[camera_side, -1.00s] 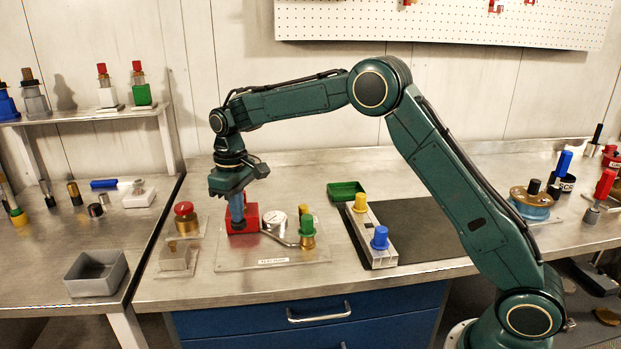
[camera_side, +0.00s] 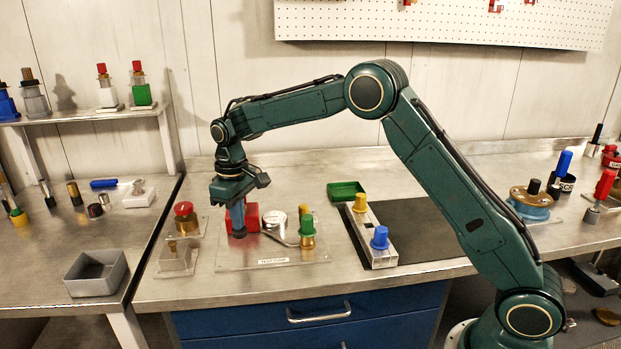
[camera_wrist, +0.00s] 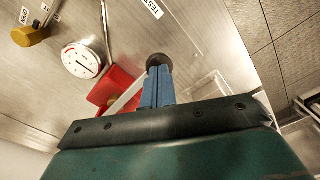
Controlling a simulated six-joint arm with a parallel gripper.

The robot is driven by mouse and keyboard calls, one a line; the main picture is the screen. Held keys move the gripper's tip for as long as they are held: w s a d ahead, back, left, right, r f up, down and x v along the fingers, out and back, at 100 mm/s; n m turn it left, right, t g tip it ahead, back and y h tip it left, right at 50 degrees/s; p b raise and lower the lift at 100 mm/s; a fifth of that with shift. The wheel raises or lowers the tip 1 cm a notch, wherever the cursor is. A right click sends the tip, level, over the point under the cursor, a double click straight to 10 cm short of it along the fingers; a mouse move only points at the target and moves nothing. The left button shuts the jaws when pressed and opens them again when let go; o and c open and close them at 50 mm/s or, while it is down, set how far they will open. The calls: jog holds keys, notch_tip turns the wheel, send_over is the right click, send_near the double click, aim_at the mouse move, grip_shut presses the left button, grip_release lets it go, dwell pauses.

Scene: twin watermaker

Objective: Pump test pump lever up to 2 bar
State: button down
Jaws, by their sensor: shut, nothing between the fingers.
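The test pump has a red body (camera_side: 252,214) on a clear base plate (camera_side: 285,256), partly hidden behind my fingers in the side view. The red body also shows in the wrist view (camera_wrist: 117,86). A light lever (camera_wrist: 128,97) slants from it towards a dark round knob (camera_wrist: 158,60). My gripper (camera_side: 238,233) points down at the pump's front left. Its blue fingers (camera_wrist: 158,86) are shut and empty, overlapping the knob in the wrist view; I cannot tell whether they touch. The white gauge (camera_wrist: 83,58) is visible, but its needle is too small to read.
A green-capped brass valve (camera_side: 307,230) and a yellow-topped part (camera_side: 303,210) stand right of the gauge. A red-capped brass fitting (camera_side: 185,217) stands close left. A grey block with yellow and blue knobs (camera_side: 372,240) lies further right. The bench front is clear.

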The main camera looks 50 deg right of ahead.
jog(key=shift+r, duration=2.2)
jog(key=shift+f, duration=0.15)
jog(key=shift+f, duration=2.35)
jog(key=shift+r, duration=2.5)
jog(key=shift+r, duration=0.15)
notch_tip(320, 180, up, 6)
jog(key=shift+f, duration=0.15)
